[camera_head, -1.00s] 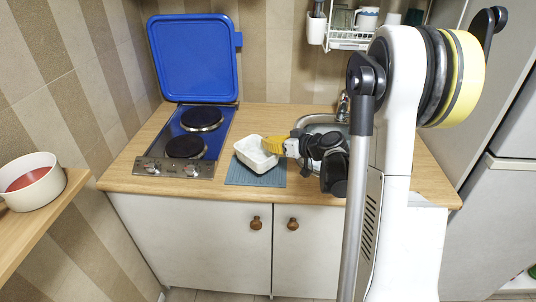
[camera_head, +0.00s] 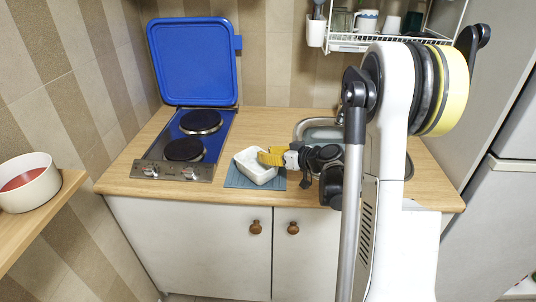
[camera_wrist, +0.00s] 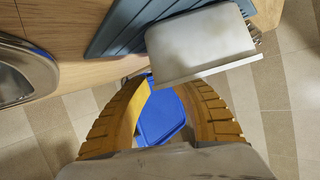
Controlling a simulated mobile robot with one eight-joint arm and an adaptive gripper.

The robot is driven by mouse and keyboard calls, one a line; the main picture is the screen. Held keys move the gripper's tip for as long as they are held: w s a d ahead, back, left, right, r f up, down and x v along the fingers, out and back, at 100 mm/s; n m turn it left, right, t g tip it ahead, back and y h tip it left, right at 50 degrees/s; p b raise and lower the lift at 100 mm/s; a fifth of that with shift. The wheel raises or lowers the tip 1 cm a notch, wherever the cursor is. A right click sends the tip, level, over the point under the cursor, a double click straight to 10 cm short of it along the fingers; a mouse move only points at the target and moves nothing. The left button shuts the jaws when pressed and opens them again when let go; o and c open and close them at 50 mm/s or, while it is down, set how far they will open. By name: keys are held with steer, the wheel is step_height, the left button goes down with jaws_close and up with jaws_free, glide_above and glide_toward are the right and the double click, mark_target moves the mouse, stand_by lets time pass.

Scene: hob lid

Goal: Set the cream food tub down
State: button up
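The cream food tub (camera_head: 254,172) rests on the blue-grey mat (camera_head: 232,181) on the worktop, right of the hob, at a slight angle to the mat. My gripper (camera_head: 266,158) is at its upper right rim, its yellow fingers reaching over that side. In the wrist view the tub (camera_wrist: 200,45) shows as a pale wall with a lip. My fingers (camera_wrist: 166,82) stand apart there, with a clear gap between them. The tub's lip hides the fingertips, so contact with the tub cannot be made out.
The hob (camera_head: 208,143) is left of the tub, its blue lid (camera_head: 193,62) raised. The sink (camera_head: 318,130) is to the right, beneath my arm. A dish rack (camera_head: 350,42) hangs above. A cream pot (camera_head: 28,188) stands on a shelf at far left. Worktop is clear behind the mat.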

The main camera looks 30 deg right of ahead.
steer(key=p+v, duration=0.3)
steer(key=v, duration=0.9)
steer(key=s+a+r+m+g, duration=0.1)
steer(key=s+a+r+g, duration=0.1)
steer(key=a, duration=0.6)
steer(key=s+a+r+g, duration=0.2)
steer(key=s+a+g, duration=0.1)
steer(key=a, duration=0.5)
steer(key=s+a+r+h, duration=0.1)
steer(key=s+a+h, duration=0.1)
steer(key=s, duration=0.4)
steer(key=s+a+r+m+g+h, duration=0.1)
steer(key=s+a+h, duration=0.1)
steer(key=s+a, duration=0.2)
steer(key=shift+s+a+r, duration=0.25)
steer(key=shift+s+r, duration=0.05)
steer(key=shift+s, duration=0.9)
